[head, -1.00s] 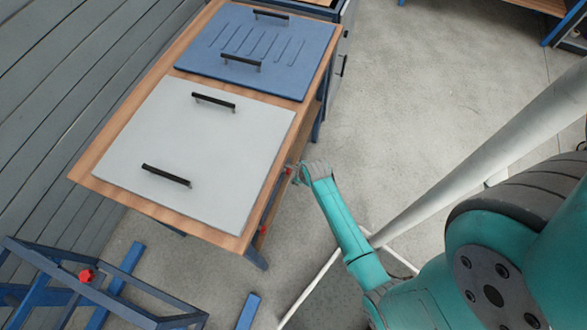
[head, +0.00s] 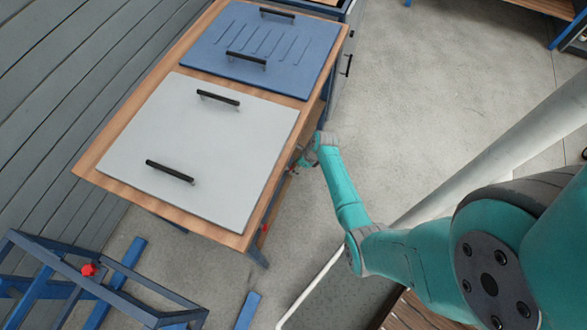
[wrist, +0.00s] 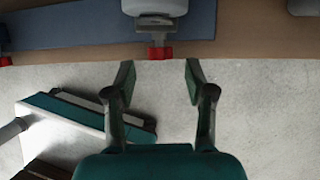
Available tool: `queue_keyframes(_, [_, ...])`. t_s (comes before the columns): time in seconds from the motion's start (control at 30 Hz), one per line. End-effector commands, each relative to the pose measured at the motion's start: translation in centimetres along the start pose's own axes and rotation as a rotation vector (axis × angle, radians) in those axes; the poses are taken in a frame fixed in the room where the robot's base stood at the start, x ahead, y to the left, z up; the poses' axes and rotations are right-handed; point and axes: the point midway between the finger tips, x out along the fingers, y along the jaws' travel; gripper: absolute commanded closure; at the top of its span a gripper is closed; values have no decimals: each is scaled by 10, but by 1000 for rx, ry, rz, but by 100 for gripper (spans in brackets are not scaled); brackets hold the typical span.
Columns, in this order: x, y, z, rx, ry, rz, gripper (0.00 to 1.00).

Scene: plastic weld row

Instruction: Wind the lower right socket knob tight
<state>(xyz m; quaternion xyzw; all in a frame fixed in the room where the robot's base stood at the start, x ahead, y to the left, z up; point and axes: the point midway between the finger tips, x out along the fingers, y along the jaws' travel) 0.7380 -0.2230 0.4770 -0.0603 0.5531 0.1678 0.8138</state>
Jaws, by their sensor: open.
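In the wrist view a red knob (wrist: 160,53) sits at the lower end of a grey socket fitting (wrist: 154,25) on a blue bar. My gripper (wrist: 159,78) is open and empty. Its two fingers stand apart, left and right of the knob's line, with the tips just short of it; no contact shows. In the head view my gripper (head: 302,161) is small, beside the right side of the wooden table, below its top. I cannot tell there which knob it faces. A red spot (head: 264,228) shows on the table's side nearer the front.
In the wrist view another red knob (wrist: 5,61) shows at the left edge, and a second pale fitting (wrist: 306,6) at the upper right. The table (head: 88,170) carries a white lidded panel (head: 200,140) and a blue one (head: 225,48). A blue frame (head: 130,300) stands front left.

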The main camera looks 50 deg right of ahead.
Motion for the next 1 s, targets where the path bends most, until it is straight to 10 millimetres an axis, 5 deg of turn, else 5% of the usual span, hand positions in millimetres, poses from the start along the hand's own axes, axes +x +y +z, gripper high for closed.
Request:
queue_keyframes(0.3, [31,0,0,-1,0,0,45])
queue_keyframes(0.67, [35,0,0,-1,-1,-1,45])
queue_keyframes(0.9, [35,0,0,-1,0,-1,98])
queue_keyframes(1.0, [35,0,0,-1,0,-2,100])
